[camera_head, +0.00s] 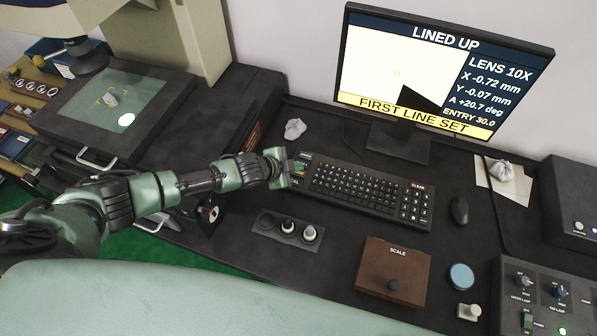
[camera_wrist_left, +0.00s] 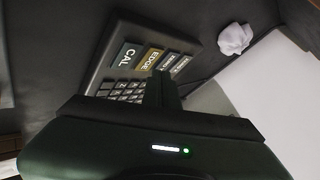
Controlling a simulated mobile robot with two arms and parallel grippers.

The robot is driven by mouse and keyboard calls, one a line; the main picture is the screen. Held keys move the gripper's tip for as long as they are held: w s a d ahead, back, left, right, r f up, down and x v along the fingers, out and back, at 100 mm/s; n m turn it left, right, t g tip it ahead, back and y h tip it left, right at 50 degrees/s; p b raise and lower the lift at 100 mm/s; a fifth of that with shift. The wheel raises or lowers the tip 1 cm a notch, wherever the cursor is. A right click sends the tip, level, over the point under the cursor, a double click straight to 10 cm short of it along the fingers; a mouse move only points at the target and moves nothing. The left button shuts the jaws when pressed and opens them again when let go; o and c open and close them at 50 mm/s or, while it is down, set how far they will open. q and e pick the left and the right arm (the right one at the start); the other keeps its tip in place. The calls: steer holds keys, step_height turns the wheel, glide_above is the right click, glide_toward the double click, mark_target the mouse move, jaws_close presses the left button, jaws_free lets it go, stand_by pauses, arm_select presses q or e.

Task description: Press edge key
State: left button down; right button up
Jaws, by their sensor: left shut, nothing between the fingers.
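The black keyboard (camera_head: 345,187) lies on the dark desk below the monitor. In the left wrist view its labelled keys show at one end: a green CAL key (camera_wrist_left: 125,57), a yellowish EDGE key (camera_wrist_left: 149,59) and further keys partly covered by my fingers. My left gripper (camera_head: 284,168) is at the keyboard's left end, shut and empty. In the left wrist view its closed fingers (camera_wrist_left: 163,88) overlap the keys beside EDGE; I cannot tell whether they touch. The monitor (camera_head: 440,70) reads LINED UP, LENS 10X, ENTRY 30.0 and FIRST LINE SET. My right gripper is not in view.
A crumpled wad (camera_head: 294,129) lies behind the keyboard's left end. A knob strip (camera_head: 287,229) and a brown SCALE box (camera_head: 392,272) are in front. A mouse (camera_head: 459,210) sits to the right. A microscope stage (camera_head: 115,105) stands at left.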

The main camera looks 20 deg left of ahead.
mark_target(296, 174)
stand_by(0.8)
arm_select(q)
steer(key=shift+f, duration=0.45)
steer(key=shift+f+b, duration=0.35)
steer(key=shift+b, duration=0.15)
steer(key=shift+r, duration=0.15)
stand_by(0.4)
steer(key=shift+r+p, duration=0.65)
steer(key=shift+p, duration=0.1)
steer(key=shift+r, duration=0.1)
step_height(296, 174, up, 5)
steer(key=p, duration=0.4)
steer(key=shift+p, duration=0.4)
